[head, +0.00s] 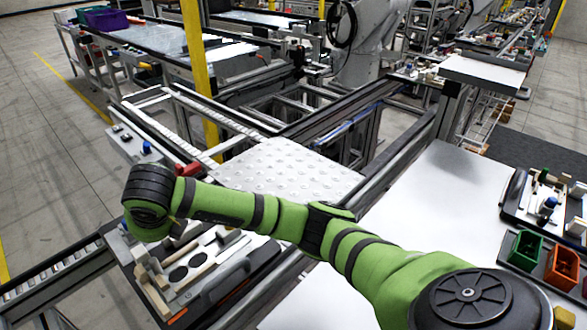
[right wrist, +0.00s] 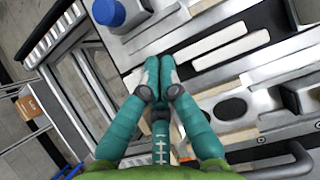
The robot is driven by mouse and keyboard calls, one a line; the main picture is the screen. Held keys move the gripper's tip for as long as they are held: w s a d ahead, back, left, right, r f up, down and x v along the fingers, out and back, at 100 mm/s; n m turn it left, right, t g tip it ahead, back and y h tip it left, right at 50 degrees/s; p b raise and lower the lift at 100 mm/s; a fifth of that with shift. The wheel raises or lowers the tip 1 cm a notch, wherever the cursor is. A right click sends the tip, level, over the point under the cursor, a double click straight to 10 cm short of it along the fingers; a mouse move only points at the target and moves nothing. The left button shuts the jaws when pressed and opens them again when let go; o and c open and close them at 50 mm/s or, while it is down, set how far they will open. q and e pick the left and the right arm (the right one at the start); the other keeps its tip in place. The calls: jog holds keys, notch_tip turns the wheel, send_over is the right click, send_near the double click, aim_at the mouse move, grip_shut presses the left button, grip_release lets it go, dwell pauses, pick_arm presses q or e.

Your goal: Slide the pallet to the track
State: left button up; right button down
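The pallet (head: 202,296) is a dark tray at the lower left of the head view, with pale bars, black discs and a grey handle on it. Its bars and dark oval recesses fill the right side of the right wrist view (right wrist: 232,108). My green right arm reaches left across the head view, with its wrist above the pallet's far-left part. In the right wrist view my right gripper (right wrist: 159,64) has its teal fingertips together at the ends of the pale bars; I see nothing held between them. A roller track (head: 58,278) lies left of the pallet. My left gripper is out of view.
A pale dotted transfer plate (head: 287,172) lies behind the arm. A yellow post (head: 197,75) stands beyond it. A white table (head: 440,195) at right has bare room and carries another loaded tray with green (head: 525,250) and orange (head: 562,268) bins.

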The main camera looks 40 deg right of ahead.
notch_tip(320, 180, up, 6)
jog(key=p, duration=0.2)
jog(key=shift+p, duration=0.3)
dwell(0.5)
